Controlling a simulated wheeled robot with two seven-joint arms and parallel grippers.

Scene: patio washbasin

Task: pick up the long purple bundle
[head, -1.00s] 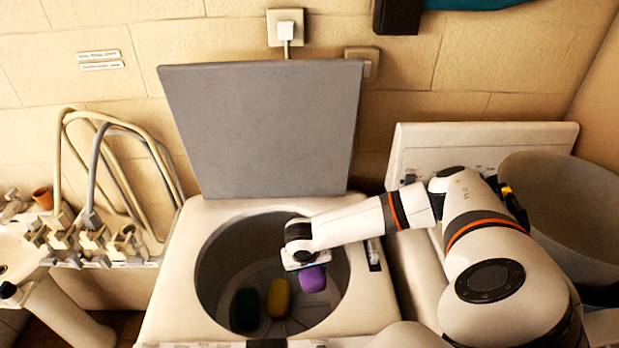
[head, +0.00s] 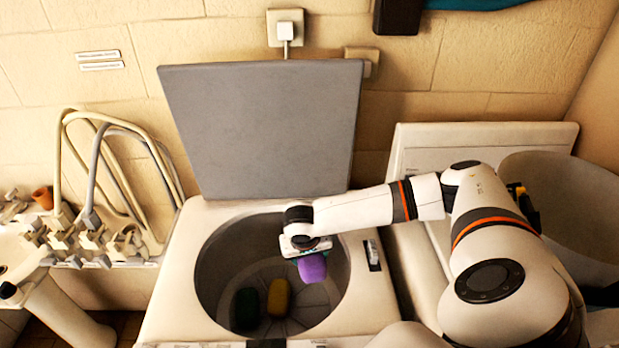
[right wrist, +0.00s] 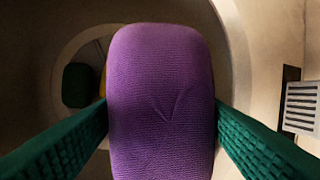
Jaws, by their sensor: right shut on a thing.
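The long purple bundle (head: 312,267) is a rounded block of purple woven cloth. My right gripper (head: 308,256) is shut on it and holds it over the right side of the round tub opening. In the right wrist view the purple bundle (right wrist: 160,100) fills the middle, with a green finger pressed against each side. In the head view the gripper hides its upper end. My left gripper is not in view.
A dark green bundle (head: 245,308) and a yellow bundle (head: 278,297) lie on the floor of the washer tub (head: 222,262). The grey lid (head: 262,130) stands open behind. A large grey bucket (head: 570,200) is at the right, and hoses and taps (head: 95,235) are at the left.

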